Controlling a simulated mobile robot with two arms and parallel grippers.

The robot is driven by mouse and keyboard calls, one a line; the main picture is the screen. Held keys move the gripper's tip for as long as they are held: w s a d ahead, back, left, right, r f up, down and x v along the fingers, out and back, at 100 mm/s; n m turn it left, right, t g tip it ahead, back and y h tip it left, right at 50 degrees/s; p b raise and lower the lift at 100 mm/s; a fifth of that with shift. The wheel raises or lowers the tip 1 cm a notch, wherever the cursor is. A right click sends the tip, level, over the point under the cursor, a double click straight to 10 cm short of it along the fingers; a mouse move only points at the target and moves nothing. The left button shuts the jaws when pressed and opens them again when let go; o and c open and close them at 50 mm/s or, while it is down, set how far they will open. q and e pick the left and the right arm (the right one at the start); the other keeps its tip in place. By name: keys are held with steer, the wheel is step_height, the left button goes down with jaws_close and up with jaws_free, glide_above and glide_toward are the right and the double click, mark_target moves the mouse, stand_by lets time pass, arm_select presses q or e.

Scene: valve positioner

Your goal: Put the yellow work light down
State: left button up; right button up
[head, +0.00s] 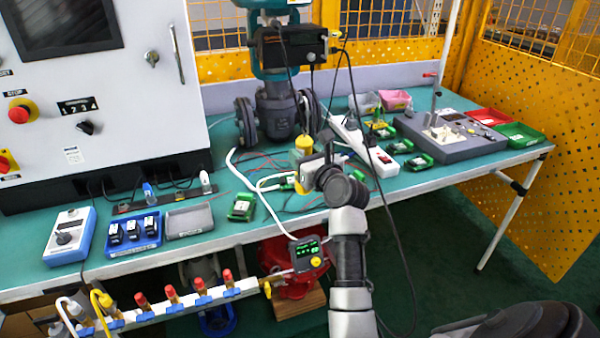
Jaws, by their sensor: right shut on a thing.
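The yellow work light (304,146) is a small thing with a yellow top, near the middle of the bench in the head view. My right gripper (306,172) is shut on it. My right arm comes up from the bottom of the picture, and its wrist hides part of the gripper and the bench behind. I cannot tell whether the light touches the bench top. My left gripper is not in view.
The green bench (225,181) carries a valve assembly (277,105) behind the gripper and several green circuit boards, one of them a board (241,207) at the left. A blue tray (134,234), grey tray (189,220) and grey fixture (450,135) also stand there. A black cable hangs by my arm.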

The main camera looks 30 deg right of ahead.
steer(key=shift+w+a+f, duration=0.15)
steer(key=shift+w, duration=0.1)
step_height(320, 180, down, 3)
steer(key=shift+f+b, duration=0.2)
steer(key=shift+b, duration=0.35)
steer(key=shift+f, duration=0.3)
steer(key=o, duration=1.1)
steer(key=shift+f, duration=0.15)
steer(key=shift+c, duration=0.2)
